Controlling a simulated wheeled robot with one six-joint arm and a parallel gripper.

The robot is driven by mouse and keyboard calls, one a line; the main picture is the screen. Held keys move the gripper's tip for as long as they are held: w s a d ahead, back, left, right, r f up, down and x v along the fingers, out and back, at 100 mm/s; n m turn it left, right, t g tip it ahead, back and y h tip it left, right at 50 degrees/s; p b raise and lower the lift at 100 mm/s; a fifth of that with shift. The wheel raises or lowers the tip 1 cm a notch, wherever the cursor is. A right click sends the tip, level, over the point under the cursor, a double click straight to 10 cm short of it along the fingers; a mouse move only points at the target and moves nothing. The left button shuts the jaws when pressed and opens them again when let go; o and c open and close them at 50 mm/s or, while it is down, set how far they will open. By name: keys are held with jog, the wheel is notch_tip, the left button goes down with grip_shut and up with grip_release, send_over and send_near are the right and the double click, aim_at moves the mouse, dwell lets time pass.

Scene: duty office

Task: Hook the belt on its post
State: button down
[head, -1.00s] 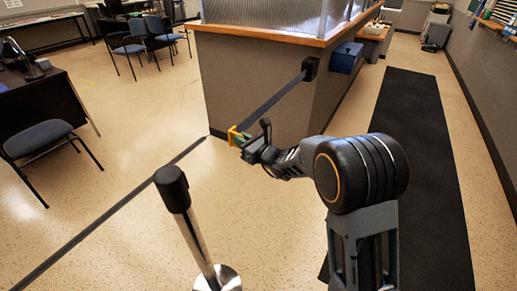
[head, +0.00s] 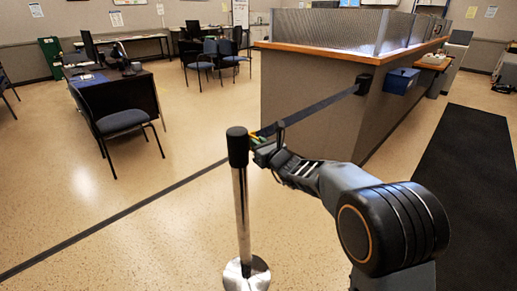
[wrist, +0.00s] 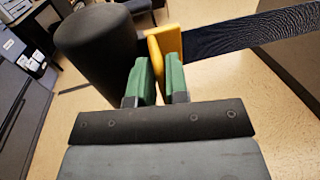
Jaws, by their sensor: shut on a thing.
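The post (head: 241,205) is a chrome pole with a black top and a round shiny base, standing upright. The dark belt (head: 318,105) stretches from a black holder (head: 365,85) on the counter's end wall to my gripper (head: 262,147). In the wrist view my green fingertips (wrist: 159,82) are shut on the belt's yellow end clip (wrist: 172,48). The belt (wrist: 250,34) runs off to the right there. The clip is right beside the post's black top (wrist: 100,45). I cannot tell whether they touch, and any slot in the post top is hidden.
The grey counter (head: 310,105) with a wooden edge stands behind the belt. A blue box (head: 402,80) is mounted on its side. A black floor mat (head: 465,170) lies at right. A chair (head: 124,122) and desk are at left. The floor around the post is open.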

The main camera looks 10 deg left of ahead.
jog(key=shift+f, duration=0.1)
jog(key=c, duration=1.2)
grip_release()
jog(key=shift+c, duration=0.2)
jog(key=shift+a, duration=0.1)
